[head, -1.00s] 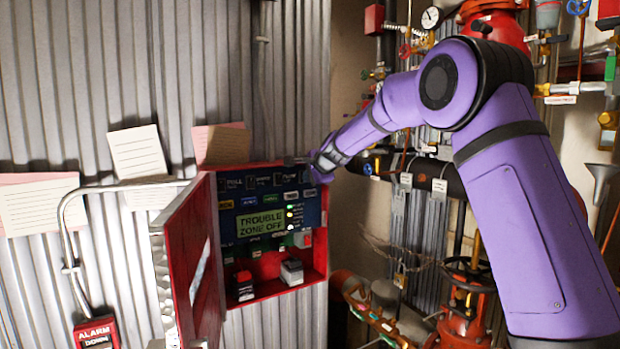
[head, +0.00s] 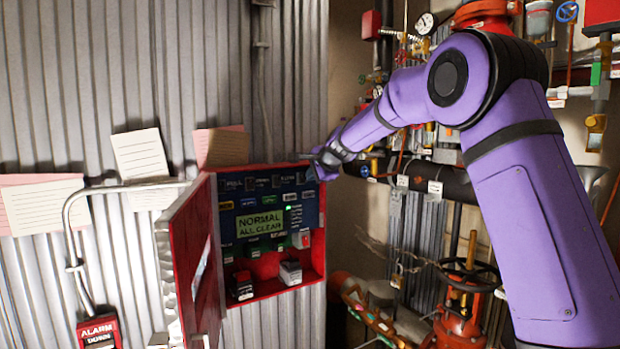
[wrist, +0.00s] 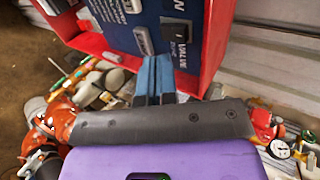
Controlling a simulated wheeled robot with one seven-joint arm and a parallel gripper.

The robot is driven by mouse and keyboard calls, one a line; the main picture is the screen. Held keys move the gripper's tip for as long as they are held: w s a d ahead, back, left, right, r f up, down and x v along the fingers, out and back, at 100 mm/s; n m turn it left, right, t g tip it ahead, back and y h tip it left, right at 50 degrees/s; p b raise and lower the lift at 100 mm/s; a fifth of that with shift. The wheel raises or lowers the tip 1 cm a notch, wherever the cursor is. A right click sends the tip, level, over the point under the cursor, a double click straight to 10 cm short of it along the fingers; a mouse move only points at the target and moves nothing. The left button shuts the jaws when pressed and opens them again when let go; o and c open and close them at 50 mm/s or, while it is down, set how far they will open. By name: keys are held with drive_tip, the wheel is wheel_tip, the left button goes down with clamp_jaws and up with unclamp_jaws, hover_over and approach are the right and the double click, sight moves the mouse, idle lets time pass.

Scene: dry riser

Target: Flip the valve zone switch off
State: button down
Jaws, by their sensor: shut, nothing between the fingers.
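The open red panel box (head: 262,168) hangs on the corrugated wall. Its display (head: 260,222) reads "NORMAL ALL CLEAR", with a green light beside it. In the wrist view, the valve zone switch (wrist: 175,33) is a small black rocker on the blue panel, beside the "VALVE" label. My gripper (wrist: 155,72) is shut and empty, its blue fingertips close to the panel and just below the switch in the picture. I cannot tell if they touch it. In the head view, my gripper (head: 320,160) is at the box's upper right corner.
The box's red door (head: 192,260) stands open to the left. Paper notes (head: 137,152) are on the wall. Pipes and a red valve (head: 462,315) fill the right side. Keyed or boxed items (head: 290,272) sit in the box's bottom.

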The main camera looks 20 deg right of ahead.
sight(302, 181)
drive_tip(key=v, duration=1)
drive_tip(key=shift+f, duration=0.2)
drive_tip(key=shift+s+a+f+t+y, duration=0.15)
drive_tip(key=shift+s+f+t, duration=0.25)
drive_tip(key=shift+f+t, duration=0.4)
drive_tip(key=shift+s+d+f+t+y, duration=0.1)
drive_tip(key=shift+s+f+t+y, duration=0.25)
drive_tip(key=shift+f+t, duration=0.45)
drive_tip(key=shift+x, duration=6.95)
drive_tip(key=shift+f, duration=0.15)
